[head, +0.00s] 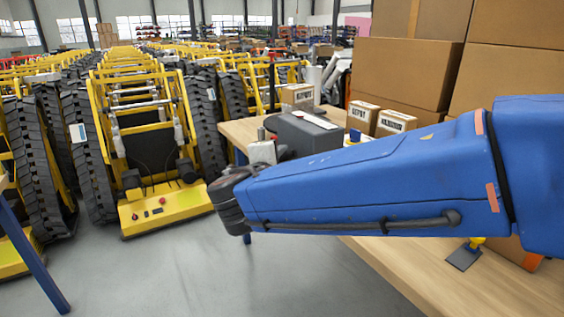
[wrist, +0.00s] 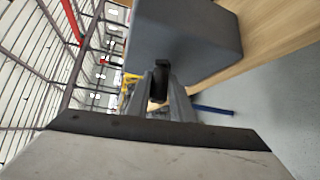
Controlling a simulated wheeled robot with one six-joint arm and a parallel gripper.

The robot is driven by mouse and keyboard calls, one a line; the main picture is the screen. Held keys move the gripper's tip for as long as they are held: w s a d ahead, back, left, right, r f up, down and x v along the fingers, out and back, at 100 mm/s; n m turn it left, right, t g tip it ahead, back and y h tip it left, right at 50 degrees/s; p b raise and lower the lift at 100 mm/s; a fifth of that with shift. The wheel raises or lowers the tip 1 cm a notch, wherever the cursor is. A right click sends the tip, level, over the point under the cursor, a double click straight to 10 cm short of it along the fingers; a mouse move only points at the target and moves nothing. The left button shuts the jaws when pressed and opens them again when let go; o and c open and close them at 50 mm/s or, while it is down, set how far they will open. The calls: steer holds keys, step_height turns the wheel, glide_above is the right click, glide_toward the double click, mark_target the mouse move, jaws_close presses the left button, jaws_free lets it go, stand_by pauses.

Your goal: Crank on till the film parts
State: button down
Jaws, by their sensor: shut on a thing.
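A dark grey box-shaped machine (head: 305,132) stands on the wooden workbench (head: 440,262), partly hidden by my blue arm. Its grey housing (wrist: 190,40) fills the upper middle of the wrist view. My gripper (wrist: 160,88) is shut on a small black handle (wrist: 161,70), close against the near edge of the housing. The handle looks like the crank's grip. I cannot make out any film in either view.
Small labelled cartons (head: 394,122) and large cardboard boxes (head: 405,65) stand at the back and right of the bench. A yellow tracked carrier (head: 165,205) stands left of the bench. Grey floor (head: 185,270) is open in front of it.

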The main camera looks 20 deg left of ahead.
steer(key=shift+w+a+r+n+g, duration=0.1)
steer(key=shift+r+n+g, duration=0.2)
steer(key=shift+r, duration=0.05)
steer(key=c, duration=1.6)
jaws_free()
steer(key=v, duration=1.7)
steer(key=shift+s, duration=0.25)
